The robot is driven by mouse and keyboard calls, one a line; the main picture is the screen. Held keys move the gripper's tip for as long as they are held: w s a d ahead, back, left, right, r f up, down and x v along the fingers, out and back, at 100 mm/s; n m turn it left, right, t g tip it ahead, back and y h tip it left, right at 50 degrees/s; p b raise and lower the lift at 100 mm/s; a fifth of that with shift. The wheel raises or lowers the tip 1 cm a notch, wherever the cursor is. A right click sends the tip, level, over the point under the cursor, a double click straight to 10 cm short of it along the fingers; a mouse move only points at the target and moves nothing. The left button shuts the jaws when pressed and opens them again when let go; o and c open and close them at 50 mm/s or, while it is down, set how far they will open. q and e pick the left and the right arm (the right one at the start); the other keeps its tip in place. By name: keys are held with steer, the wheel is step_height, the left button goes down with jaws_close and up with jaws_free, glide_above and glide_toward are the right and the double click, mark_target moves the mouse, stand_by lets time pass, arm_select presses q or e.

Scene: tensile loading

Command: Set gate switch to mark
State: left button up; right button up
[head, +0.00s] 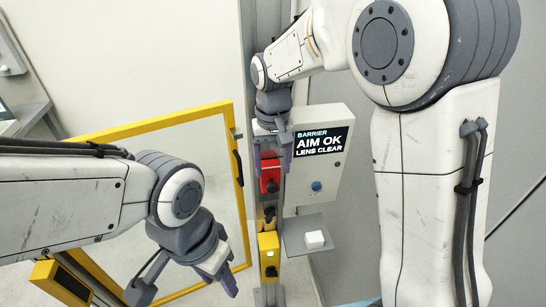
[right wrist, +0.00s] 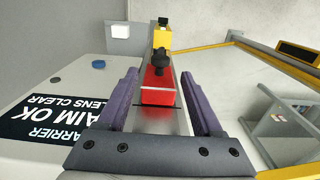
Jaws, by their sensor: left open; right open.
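A red block (head: 270,182) with a black knob sits on a pale upright rail; I take it to be the gate switch. In the right wrist view the red block (right wrist: 157,85) and its black knob (right wrist: 159,62) lie between the fingers. A thin dark line crosses the rail beside the block. My right gripper (head: 272,168) is open, with its fingers on either side of the block; I see gaps to both fingers in the wrist view. My left gripper (head: 238,277) is open and empty, low in front of the yellow-framed gate (head: 160,125).
A grey box beside the rail has a screen (head: 320,142) reading "BARRIER AIM OK LENS CLEAR" and a blue button (head: 316,186). Below, a small shelf (head: 311,226) carries a white block (head: 314,239). A yellow box (head: 268,252) is lower on the rail.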

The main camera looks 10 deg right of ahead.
mark_target(273, 184)
arm_select(q)
steer(key=shift+f+b, duration=0.3)
steer(key=shift+f, duration=0.2)
arm_select(e)
steer(key=shift+r, duration=2.2)
arm_select(q)
step_height(273, 184, down, 7)
steer(key=b, duration=0.6)
steer(key=shift+r+b, duration=0.2)
steer(key=shift+b, duration=0.1)
arm_select(e)
steer(key=s+a+f+n, duration=0.1)
steer(key=s+f, duration=0.3)
steer(key=s, duration=0.4)
steer(key=s+a+f+n, duration=0.1)
steer(key=s+f+n, duration=0.2)
steer(key=s, duration=0.5)
steer(key=s+a+f+n+y, duration=0.1)
steer(key=s+f+n, duration=0.2)
steer(key=s+f, duration=0.3)
steer(key=shift+s+a, duration=0.2)
steer(key=shift+s, duration=0.95)
